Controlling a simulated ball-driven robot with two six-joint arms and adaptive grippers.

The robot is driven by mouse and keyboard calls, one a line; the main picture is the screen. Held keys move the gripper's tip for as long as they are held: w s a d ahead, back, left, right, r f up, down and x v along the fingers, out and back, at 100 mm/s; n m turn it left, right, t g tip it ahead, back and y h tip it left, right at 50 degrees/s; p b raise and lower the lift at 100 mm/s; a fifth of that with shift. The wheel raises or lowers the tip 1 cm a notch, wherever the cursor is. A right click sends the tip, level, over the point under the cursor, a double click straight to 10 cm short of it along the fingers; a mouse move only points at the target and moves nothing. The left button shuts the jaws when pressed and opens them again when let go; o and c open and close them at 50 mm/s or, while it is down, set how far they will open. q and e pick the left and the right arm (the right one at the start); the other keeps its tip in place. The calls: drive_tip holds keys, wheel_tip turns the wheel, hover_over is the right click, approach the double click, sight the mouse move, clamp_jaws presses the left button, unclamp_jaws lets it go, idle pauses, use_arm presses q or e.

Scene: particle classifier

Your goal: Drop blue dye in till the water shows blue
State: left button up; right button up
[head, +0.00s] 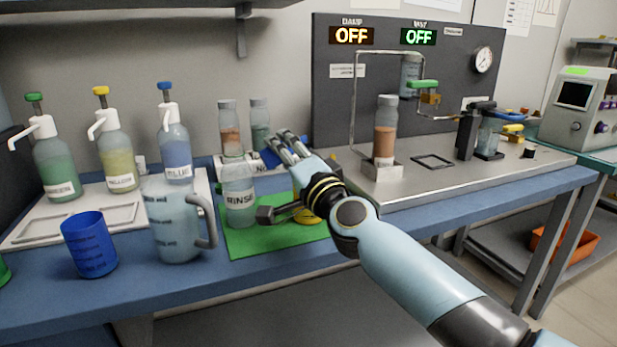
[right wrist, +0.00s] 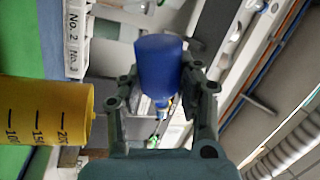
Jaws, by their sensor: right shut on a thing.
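My right gripper (head: 282,150) is over the back edge of the green mat, near the small labelled rack. In the right wrist view it is shut on a small blue dropper bottle (right wrist: 160,62), whose narrow tip shows between the fingers. In the head view the fingers mostly hide this bottle. A yellow measuring cup (right wrist: 45,110) stands beside the gripper; my wrist mostly hides it in the head view. A clear handled jug (head: 178,225) stands to the left, and its water cannot be told clearly. My left gripper is not in view.
A blue cup (head: 90,245) is at the front left. Green (head: 55,165), yellow (head: 115,155) and blue (head: 174,145) pump bottles stand behind it. A rinse bottle (head: 239,195) stands on the green mat (head: 255,245). A brown-filled jar (head: 385,135) stands on the right rig.

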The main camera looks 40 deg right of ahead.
drive_tip(key=shift+r+m, duration=0.1)
drive_tip(key=shift+m, duration=0.2)
idle(0.4)
drive_tip(key=shift+f+m+h+b, duration=0.25)
drive_tip(key=shift+m+h, duration=0.05)
drive_tip(key=shift+m, duration=0.35)
drive_tip(key=shift+f+m+h+b, duration=0.2)
drive_tip(key=shift+m+h+b, duration=0.1)
drive_tip(key=shift+m, duration=0.35)
idle(1.8)
